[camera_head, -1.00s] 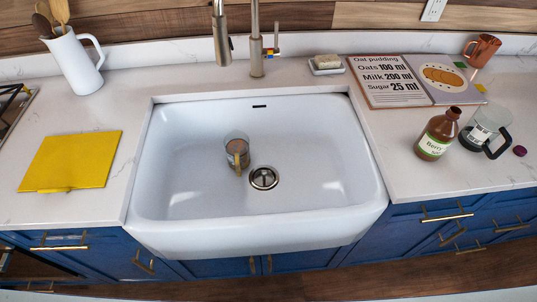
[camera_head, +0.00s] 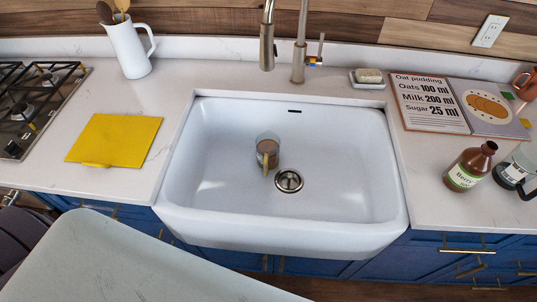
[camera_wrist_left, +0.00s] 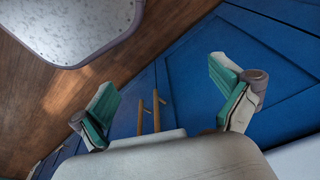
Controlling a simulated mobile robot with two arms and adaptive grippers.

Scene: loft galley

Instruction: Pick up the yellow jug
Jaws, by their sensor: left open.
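In the head view, a small jug (camera_head: 267,152) with grey clear-looking sides, a brownish inside and a yellow handle stands in the white sink (camera_head: 200,200), just left of and above the drain. No wholly yellow jug shows. My left gripper (camera_wrist_left: 163,78) shows only in the wrist view. Its two teal-padded fingers are spread wide with nothing between them. Beyond them are blue cabinet fronts (camera_wrist_left: 275,80) and brass handles. The jug is not in the wrist view. Neither gripper shows in the head view, and my right gripper is not seen.
The tap (camera_head: 300,50) rises behind the sink. A yellow board (camera_head: 115,140) and white pitcher (camera_head: 127,50) are left; a brown bottle (camera_head: 470,165), glass vessel (camera_head: 515,168) and open book (camera_head: 430,105) are right. A pale rounded surface (camera_head: 120,265) fills the lower left.

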